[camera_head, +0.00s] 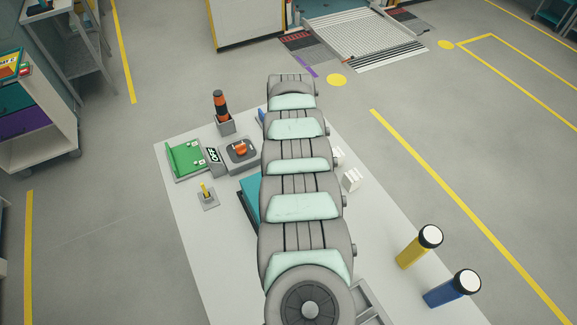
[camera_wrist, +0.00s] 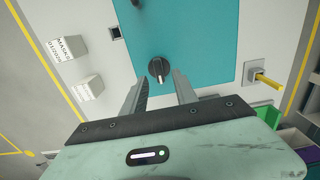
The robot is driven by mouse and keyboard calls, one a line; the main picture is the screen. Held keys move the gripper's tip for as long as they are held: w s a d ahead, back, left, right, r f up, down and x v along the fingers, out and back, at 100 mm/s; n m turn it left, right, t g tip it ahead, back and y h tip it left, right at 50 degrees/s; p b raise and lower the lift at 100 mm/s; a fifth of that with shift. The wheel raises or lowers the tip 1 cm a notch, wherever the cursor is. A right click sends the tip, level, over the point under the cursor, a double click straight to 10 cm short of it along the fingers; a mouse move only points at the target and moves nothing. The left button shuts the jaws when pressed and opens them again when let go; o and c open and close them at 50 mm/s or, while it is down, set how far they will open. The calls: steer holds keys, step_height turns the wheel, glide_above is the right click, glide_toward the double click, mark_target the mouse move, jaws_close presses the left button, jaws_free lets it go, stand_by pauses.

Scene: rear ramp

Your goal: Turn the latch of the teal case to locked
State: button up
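The teal case (camera_wrist: 205,35) lies on the white table, and its top fills the upper middle of the wrist view. Its latch, a round black knob with a raised grip bar (camera_wrist: 159,69), sits on the teal top. My gripper (camera_wrist: 160,74) is open, with one finger on each side of the latch in the picture. I cannot tell whether the fingers touch the latch or are still above it. In the head view my arm covers most of the teal case (camera_head: 251,195), the latch and my gripper.
A yellow-handled switch (camera_head: 207,195), a green holder (camera_head: 187,160), an OFF sign (camera_head: 213,155), an orange knob box (camera_head: 240,151) and an orange-black handle (camera_head: 221,105) stand left of my arm. White boxes (camera_head: 351,180), yellow (camera_head: 414,250) and blue (camera_head: 448,290) cylinders are right.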

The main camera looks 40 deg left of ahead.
step_height(320, 180, up, 8)
steer(key=shift+b, duration=0.4)
steer(key=shift+f, duration=0.1)
